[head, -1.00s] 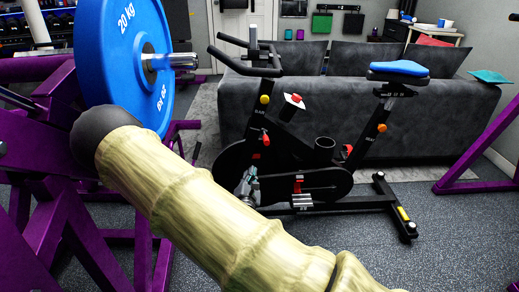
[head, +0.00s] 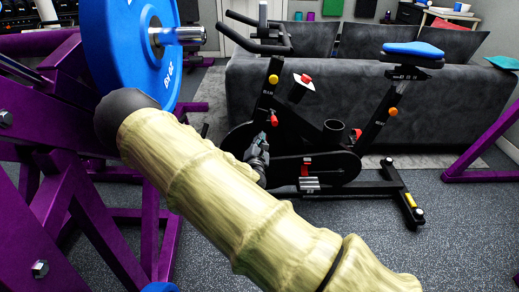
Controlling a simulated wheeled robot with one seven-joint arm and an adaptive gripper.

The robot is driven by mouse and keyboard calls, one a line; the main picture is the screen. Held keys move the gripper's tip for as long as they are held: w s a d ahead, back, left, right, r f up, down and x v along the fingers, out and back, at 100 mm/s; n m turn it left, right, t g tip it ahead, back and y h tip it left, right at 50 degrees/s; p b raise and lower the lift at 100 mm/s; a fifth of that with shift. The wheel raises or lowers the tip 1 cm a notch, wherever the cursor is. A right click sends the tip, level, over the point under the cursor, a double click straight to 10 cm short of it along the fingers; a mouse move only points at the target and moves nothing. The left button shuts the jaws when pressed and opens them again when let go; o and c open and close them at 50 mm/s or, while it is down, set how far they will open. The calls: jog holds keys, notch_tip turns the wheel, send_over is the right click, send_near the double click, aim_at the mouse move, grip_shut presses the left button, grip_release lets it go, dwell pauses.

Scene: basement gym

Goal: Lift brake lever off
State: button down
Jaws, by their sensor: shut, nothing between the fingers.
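The black exercise bike (head: 300,150) stands ahead of the sofa. A small red lever-like part (head: 274,121) sits on the bike's frame below a yellow knob. A second red part (head: 305,77) sits on a pale plate higher up; I cannot tell for certain which is the brake lever. My gripper (head: 263,141) is small and dark, just below the lower red part, in front of the bike frame. It is shut and empty. I cannot tell whether it touches the lever or frame. My pale arm hides part of the gripper's base and the bike's front foot.
A purple rack (head: 60,215) with a blue weight plate (head: 125,50) stands close on the left. A grey sofa (head: 450,115) is behind the bike. Another purple frame (head: 490,140) is at the right. The floor (head: 450,240) at the lower right is clear.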

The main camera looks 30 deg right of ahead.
aim_at(274, 120)
jog(key=d+r, duration=0.3)
jog(key=shift+s+d+b, duration=0.1)
jog(key=shift+s+b, duration=0.05)
jog(key=shift+b, duration=0.2)
